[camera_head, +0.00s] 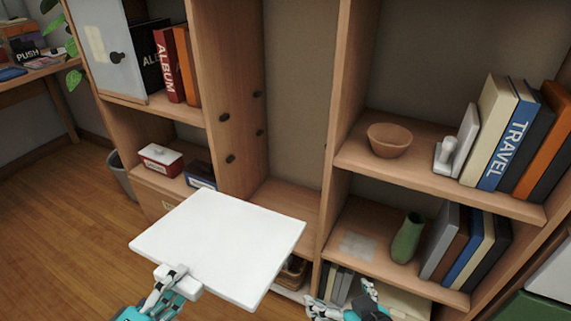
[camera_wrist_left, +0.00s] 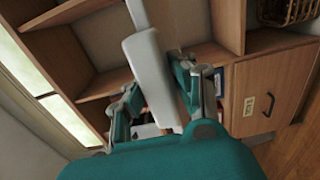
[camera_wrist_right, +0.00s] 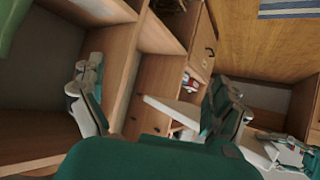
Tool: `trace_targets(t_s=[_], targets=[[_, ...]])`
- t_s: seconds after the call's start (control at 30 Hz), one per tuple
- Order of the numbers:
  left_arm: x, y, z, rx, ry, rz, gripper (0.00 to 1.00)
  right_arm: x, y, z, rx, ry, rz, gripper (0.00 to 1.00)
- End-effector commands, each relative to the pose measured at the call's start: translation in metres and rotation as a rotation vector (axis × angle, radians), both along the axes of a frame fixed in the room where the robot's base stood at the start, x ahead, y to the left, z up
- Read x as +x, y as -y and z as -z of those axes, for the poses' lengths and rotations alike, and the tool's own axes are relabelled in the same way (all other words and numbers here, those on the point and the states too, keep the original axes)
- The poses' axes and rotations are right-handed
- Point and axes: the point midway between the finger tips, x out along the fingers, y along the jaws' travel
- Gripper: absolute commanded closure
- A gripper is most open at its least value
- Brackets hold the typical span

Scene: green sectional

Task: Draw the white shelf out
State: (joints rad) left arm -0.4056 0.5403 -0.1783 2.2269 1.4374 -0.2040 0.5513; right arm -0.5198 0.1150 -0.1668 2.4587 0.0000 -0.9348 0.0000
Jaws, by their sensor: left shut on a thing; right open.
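The white shelf (camera_head: 222,243) is a flat board in front of the bookcase's tall middle bay in the head view. Its near edge has a thicker white block. My left gripper (camera_head: 176,278) is shut on that block. In the left wrist view, the white shelf's block (camera_wrist_left: 148,72) sits between the fingers of my left gripper (camera_wrist_left: 158,92). My right gripper (camera_head: 342,302) is open and empty, right of the shelf and apart from it. The right wrist view shows the shelf (camera_wrist_right: 172,107) beyond my open right gripper (camera_wrist_right: 152,98). I cannot tell whether the shelf's far edge is inside the bay.
Dark round pegs (camera_head: 224,117) show on the bay's left wall. The right bay holds a bowl (camera_head: 389,140), books (camera_head: 508,135) and a green vase (camera_head: 407,238). A red box (camera_head: 160,158) stands left of the shelf. Wooden floor (camera_head: 60,230) is clear at the left.

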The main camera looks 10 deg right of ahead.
Motion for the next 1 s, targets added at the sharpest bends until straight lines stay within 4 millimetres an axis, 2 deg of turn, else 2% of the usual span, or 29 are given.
trace_targets(t_s=[0.7, 1.0], targets=[[-0.011, -0.008, -0.002, -0.002, 0.005, 0.001, 1.0, 0.025, -0.012, -0.035, 0.053, 0.224, -0.016, 0.0], [-0.012, -0.008, -0.003, -0.002, 0.005, 0.001, 1.0, 0.026, -0.012, -0.037, 0.055, 0.236, -0.016, 0.0]])
